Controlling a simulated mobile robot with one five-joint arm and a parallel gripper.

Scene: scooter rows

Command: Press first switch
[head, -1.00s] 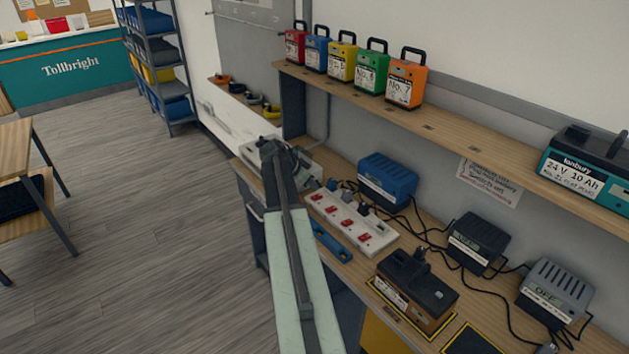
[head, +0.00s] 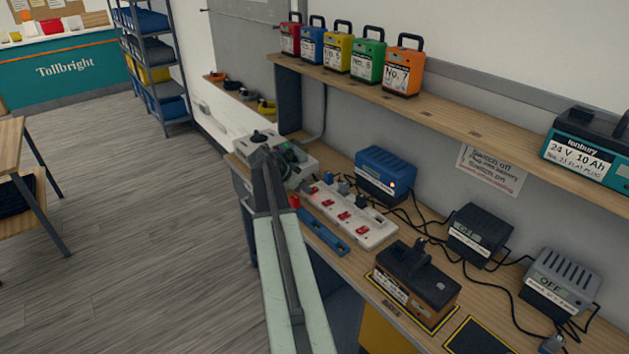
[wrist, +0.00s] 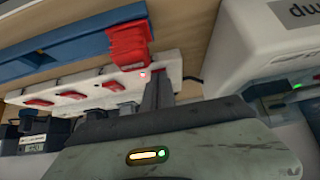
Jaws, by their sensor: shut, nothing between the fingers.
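The white power strip (head: 375,236) lies on the bench with a row of red switches. A small light glows at its far-left end, by the first switch (head: 316,197). It also shows lit in the wrist view (wrist: 143,72), right beside my fingertips. My gripper (wrist: 158,84) is shut and empty, at the end of the strip. I cannot tell whether it touches the switch. In the head view my wrist hides the fingertips. The blue charger (head: 386,175) behind the strip shows a small orange light.
A blue bar with a red end (head: 322,238) lies along the strip's front. A brown-and-black battery (head: 415,285) stands nearer. A shelf (head: 450,115) with several coloured batteries runs above.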

